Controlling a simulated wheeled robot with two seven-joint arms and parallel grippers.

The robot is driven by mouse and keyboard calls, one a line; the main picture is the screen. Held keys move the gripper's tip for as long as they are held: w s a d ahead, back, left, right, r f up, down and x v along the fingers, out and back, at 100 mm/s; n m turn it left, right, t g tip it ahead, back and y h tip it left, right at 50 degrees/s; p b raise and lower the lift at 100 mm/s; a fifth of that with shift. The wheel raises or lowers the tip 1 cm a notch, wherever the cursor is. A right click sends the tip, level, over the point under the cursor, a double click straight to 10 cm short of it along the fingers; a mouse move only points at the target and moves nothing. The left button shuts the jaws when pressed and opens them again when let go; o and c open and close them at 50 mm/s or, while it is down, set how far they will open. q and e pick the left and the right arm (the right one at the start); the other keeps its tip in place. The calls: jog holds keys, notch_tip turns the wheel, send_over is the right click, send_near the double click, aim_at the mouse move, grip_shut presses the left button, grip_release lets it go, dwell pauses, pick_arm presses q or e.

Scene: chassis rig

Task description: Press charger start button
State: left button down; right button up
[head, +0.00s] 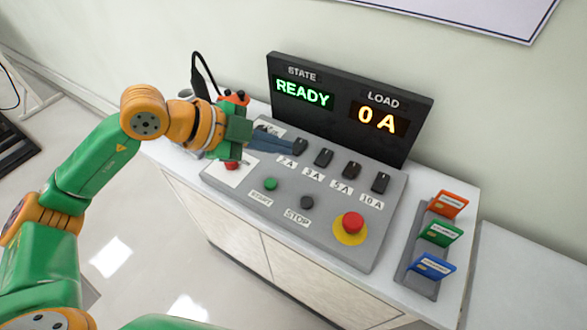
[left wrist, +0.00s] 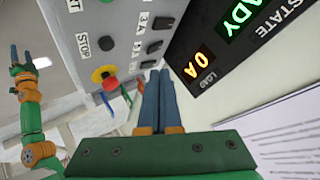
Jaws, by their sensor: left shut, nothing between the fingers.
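The grey control panel (head: 225,190) lies on a cabinet top. Its green START button (head: 270,184) stands at the panel's front, left of the dark STOP button (head: 307,202). The fingers also show in the left wrist view (left wrist: 160,74). My right gripper (left wrist: 20,53) appears small there, its fingers apart, away from the panel.
The display (head: 340,105) reads READY and 0 A. Several black switches (head: 351,170) line the panel's back. A red emergency button (head: 352,222) is right of STOP. A rack (head: 415,270) with red, green and blue cards stands at right. A red-handled item (head: 232,165) is at left.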

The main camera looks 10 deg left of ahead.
pick_arm(q)
jog(key=n+y, duration=0.1)
jog(key=y, duration=0.1)
send_over(265, 185)
jog(key=shift+t, duration=0.3)
notch_tip(265, 185, down, 9)
jog(key=b, duration=0.7)
jog(key=shift+b, duration=0.4)
jog(key=shift+r, duration=0.1)
dwell(1.0)
jog(key=shift+f+b, duration=0.3)
jog(key=shift+f, duration=0.1)
jog(key=shift+f+b, duration=0.5)
dwell(0.5)
jog(key=shift+r, duration=0.15)
jog(key=shift+r+p, duration=0.75)
jog(key=shift+p, duration=0.05)
